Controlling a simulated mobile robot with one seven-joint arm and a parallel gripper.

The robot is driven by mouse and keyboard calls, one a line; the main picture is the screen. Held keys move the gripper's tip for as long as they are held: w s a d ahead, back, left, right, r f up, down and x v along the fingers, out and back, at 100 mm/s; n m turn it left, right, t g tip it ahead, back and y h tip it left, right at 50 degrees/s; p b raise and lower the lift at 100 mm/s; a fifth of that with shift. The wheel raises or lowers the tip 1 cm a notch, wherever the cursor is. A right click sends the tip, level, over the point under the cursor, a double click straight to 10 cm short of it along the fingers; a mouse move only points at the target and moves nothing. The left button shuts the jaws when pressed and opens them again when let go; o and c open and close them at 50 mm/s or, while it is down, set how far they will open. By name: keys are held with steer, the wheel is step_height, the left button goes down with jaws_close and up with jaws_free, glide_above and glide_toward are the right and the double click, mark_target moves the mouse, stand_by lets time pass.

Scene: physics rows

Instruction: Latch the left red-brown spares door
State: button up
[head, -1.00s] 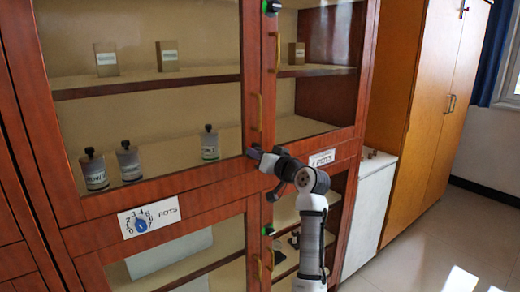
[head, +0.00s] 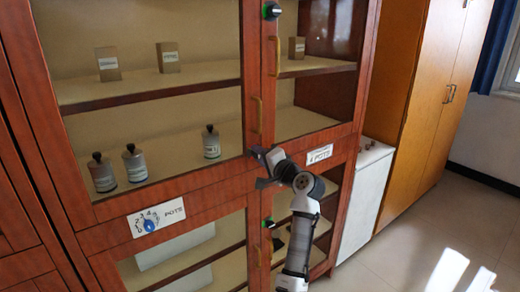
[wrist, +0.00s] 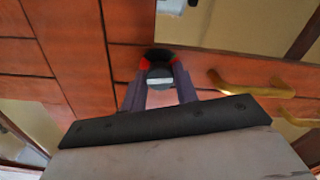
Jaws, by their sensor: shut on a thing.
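The red-brown cabinet (head: 180,190) has glass doors, and its upper left glass door (head: 150,100) looks flush with the frame. No label reading "spares" is legible. My gripper (head: 259,154) is at the right end of this door's bottom rail in the head view, hiding what it holds. In the wrist view my gripper (wrist: 158,72) is shut on a round dark knob (wrist: 159,81) with a pale bar across its face. A brass handle (wrist: 250,87) is to the right of the knob there.
Dark-and-green knobs sit above (head: 271,11) and below (head: 268,223) my gripper. A blue dial (head: 149,225) is on a white plate at lower left. Bottles and boxes stand behind the glass. A white cabinet (head: 364,195) and an orange-brown cupboard (head: 425,120) stand right; floor is clear there.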

steer(key=shift+m+p, duration=0.6)
steer(key=shift+m, duration=0.3)
steer(key=o, duration=1)
steer(key=shift+c, duration=0.2)
steer(key=b+v, duration=0.4)
steer(key=v, duration=0.9)
steer(key=shift+s+d, duration=0.25)
steer(key=shift+s, duration=0.1)
